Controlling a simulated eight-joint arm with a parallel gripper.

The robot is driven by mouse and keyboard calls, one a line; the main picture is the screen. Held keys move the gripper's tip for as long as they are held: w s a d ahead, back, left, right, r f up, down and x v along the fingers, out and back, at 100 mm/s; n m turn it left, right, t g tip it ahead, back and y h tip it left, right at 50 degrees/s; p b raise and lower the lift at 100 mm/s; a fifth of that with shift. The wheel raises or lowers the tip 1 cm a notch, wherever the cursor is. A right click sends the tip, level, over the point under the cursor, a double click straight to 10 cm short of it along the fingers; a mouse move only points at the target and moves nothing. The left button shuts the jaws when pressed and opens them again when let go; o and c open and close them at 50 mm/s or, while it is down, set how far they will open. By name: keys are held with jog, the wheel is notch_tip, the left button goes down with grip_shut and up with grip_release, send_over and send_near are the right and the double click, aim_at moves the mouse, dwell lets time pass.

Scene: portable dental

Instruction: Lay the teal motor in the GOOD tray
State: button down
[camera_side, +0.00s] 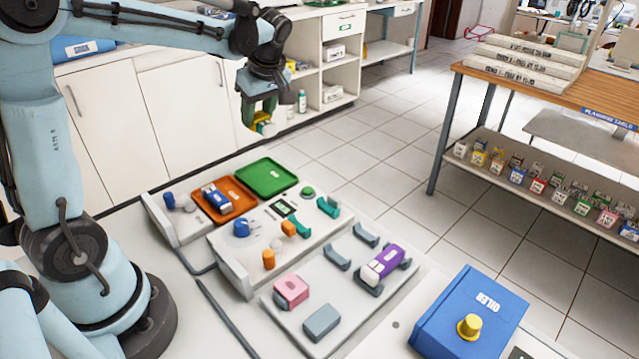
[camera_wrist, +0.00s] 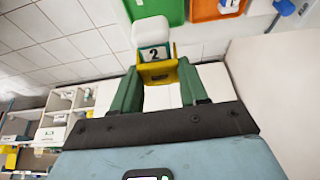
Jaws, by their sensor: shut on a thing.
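My gripper (camera_wrist: 159,88) has green fingers and is shut on a yellow motor (camera_wrist: 157,74) with a white end and a label reading "2". In the side view my gripper (camera_side: 261,112) is high above the bench, behind the trays, with the yellow motor (camera_side: 263,127) partly hidden between its fingers. I see no clearly teal motor. The green tray (camera_side: 267,177) is empty; its edge shows in the wrist view (camera_wrist: 160,10). I cannot read which tray is GOOD. The orange tray (camera_side: 237,186) holds a blue motor (camera_side: 217,199).
A purple motor (camera_side: 382,263) lies in grey cradles on a light board. Two teal brackets (camera_side: 328,207) stand on the middle board beside a green button (camera_side: 308,192). A pink block (camera_side: 291,291), a grey block (camera_side: 322,322) and a blue OILER box (camera_side: 470,312) are nearer.

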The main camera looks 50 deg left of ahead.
aim_at(271, 128)
jog(key=shift+f, duration=6.35)
jog(key=c, duration=0.5)
grip_release()
jog(key=v, duration=1.1)
jog(key=shift+d+r, duration=0.15)
jog(key=shift+r, duration=0.1)
jog(key=shift+s+d+r+m, duration=0.15)
jog(key=shift+d+r+m, duration=0.15)
jog(key=shift+r, duration=0.05)
jog(key=s+d+m+t+h, duration=0.4)
jog(key=s+d+m+t, duration=0.3)
jog(key=m, duration=1)
jog(key=s+d, duration=0.2)
jog(key=d, duration=0.2)
jog(key=shift+s+r, duration=0.15)
jog(key=shift+s, duration=0.15)
